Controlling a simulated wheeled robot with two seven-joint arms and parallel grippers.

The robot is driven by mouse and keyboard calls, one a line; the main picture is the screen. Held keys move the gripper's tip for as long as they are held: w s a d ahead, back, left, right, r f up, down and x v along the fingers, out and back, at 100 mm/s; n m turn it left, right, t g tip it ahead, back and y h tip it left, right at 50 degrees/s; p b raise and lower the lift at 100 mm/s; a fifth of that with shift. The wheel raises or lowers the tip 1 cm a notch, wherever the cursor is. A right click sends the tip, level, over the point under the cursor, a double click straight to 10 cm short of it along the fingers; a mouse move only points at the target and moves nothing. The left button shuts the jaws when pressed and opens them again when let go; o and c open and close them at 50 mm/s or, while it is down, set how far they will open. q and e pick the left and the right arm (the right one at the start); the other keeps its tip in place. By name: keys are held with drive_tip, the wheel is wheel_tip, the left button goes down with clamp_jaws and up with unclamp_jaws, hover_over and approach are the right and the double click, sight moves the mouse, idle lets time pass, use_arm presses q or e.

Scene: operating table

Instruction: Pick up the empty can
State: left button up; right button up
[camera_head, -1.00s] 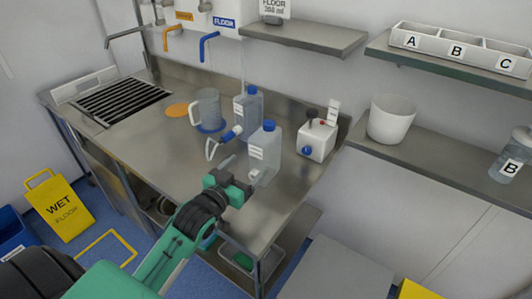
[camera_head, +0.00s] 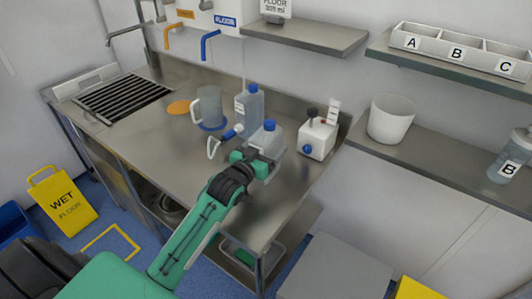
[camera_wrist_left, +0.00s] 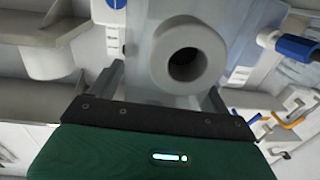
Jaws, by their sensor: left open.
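Two translucent cans with blue caps and white labels stand on the steel counter. The front can (camera_head: 270,139) is partly hidden behind my left gripper; the rear can (camera_head: 249,104) stands behind it, to the left. I cannot read the labels or tell for sure which is empty. My left gripper (camera_head: 262,160) is at the near side of the front can. In the left wrist view, the open fingers (camera_wrist_left: 165,92) lie either side of a grey ring-shaped part (camera_wrist_left: 188,55) in front of a translucent can body. Contact is unclear. My right gripper is not in view.
A white nozzle with a blue collar (camera_head: 232,132) lies left of the front can. A clear jug (camera_head: 208,103) stands farther left. A white box (camera_head: 317,137) with a blue knob stands close on the right. The counter (camera_head: 150,135) is clear at left.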

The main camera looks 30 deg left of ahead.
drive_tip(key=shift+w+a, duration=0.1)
use_arm(q)
drive_tip(key=c, duration=1.1)
drive_tip(key=shift+c, duration=0.2)
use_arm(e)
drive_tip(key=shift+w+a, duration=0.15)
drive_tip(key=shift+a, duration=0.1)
use_arm(q)
drive_tip(key=shift+r, duration=0.15)
